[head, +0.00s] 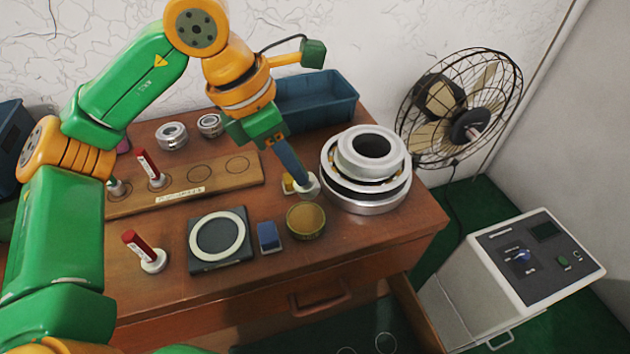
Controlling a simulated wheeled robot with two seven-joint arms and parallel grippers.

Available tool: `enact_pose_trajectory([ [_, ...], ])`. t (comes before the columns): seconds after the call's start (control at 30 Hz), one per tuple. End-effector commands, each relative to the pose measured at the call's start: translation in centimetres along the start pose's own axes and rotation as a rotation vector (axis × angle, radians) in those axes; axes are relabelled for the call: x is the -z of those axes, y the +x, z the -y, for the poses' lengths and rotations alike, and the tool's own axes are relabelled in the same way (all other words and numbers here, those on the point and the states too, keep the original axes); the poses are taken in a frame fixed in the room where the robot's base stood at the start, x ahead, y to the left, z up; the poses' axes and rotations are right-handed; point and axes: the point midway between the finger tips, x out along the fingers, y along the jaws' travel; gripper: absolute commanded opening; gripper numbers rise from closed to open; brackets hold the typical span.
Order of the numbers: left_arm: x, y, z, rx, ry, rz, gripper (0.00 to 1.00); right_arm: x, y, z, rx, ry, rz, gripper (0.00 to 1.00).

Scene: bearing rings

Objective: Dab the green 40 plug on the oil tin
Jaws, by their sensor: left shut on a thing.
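My left gripper (302,180) is shut on a plug with a white round base (309,187); the fingers hide its handle, so I cannot tell its colour or number. The base is low over the table, just behind the oil tin (306,221), a round brownish-gold tin, and appears apart from it. A small yellow thing (288,183) shows beside the fingertips, partly hidden. Another plug with a greenish handle (115,186) is at the left end of the wooden board, partly covered by my arm. My right gripper is not in view.
A large bearing (365,195) stands close right of the gripper. A blue block (269,237) and a dark pad with a pale ring (218,239) lie left of the tin. A blue bin (325,100) is behind.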

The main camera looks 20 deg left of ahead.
Motion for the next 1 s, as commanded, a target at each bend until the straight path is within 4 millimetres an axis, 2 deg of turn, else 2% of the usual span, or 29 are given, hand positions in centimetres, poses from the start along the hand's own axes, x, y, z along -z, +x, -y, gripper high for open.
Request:
enact_pose_trajectory([
  [0.23,0.5,1.1,-0.3,0.0,0.0,0.008,0.0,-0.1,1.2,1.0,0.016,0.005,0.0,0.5],
  [0.6,2.1,5.5,-0.4,0.0,-0.002,0.008,0.0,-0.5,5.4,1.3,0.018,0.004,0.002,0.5],
  [1.0,2.1,5.5,-0.4,0.0,-0.001,0.008,0.0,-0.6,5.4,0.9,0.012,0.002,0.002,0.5],
])
